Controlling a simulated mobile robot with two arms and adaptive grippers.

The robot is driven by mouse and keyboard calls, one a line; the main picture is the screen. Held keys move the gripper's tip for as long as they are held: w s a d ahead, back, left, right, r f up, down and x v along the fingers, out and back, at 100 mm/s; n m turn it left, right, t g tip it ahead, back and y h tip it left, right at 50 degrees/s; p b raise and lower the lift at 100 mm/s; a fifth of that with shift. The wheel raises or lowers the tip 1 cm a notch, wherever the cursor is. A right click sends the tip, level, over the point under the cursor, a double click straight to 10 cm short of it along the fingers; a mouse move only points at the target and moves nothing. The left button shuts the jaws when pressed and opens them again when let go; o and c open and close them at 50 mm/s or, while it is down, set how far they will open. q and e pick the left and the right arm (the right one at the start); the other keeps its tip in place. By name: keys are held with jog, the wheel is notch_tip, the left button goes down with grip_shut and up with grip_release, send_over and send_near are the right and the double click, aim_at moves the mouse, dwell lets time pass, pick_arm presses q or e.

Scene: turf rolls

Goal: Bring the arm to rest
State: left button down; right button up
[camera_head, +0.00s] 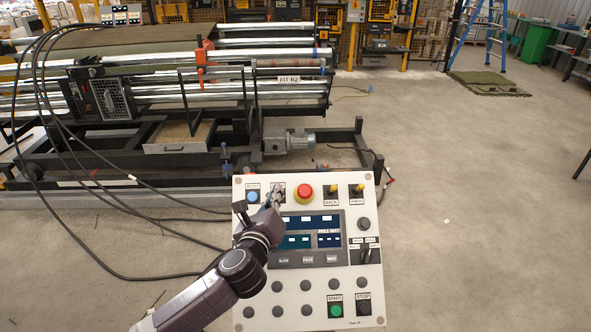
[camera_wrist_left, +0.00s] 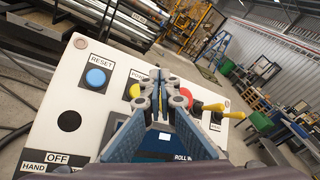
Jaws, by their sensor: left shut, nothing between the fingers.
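My left arm reaches in from the lower left over a white control panel (camera_head: 347,277). My left gripper (camera_head: 276,194) is at the panel's upper left, between the blue reset button (camera_head: 253,196) and the red emergency-stop button (camera_head: 304,193). In the left wrist view the gripper's fingertips (camera_wrist_left: 159,86) are together, with nothing between them. They partly hide a label and the control behind them. The blue reset button (camera_wrist_left: 96,78) shows to their left. I cannot tell whether the fingertips touch the panel. My right gripper is in neither view.
A large roller machine (camera_head: 150,85) with cables stands behind the panel at the left. The concrete floor (camera_head: 470,200) to the right is clear. A green mat (camera_head: 488,83), a blue ladder (camera_head: 462,38) and a green bin (camera_head: 535,44) are farther back.

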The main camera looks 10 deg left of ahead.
pick_arm(q)
jog(key=s+a+f+n+g+y, duration=0.15)
jog(key=s+f+n+g, duration=0.55)
jog(key=s+f+n, duration=1)
jog(key=s+f+n+g+h, duration=0.3)
jog(key=s+n+g, duration=0.5)
jog(key=s, duration=1.5)
notch_tip(320, 180, down, 26)
jog(key=n+b, duration=0.1)
jog(key=n, duration=0.1)
jog(key=s+a+f+b, duration=0.1)
jog(key=s+a+f, duration=0.1)
jog(key=s+f, duration=1.6)
jog(key=shift+s+a+f+m+g+y, duration=0.15)
jog(key=shift+f+m+g+y, duration=0.15)
jog(key=shift+f+g+y, duration=0.15)
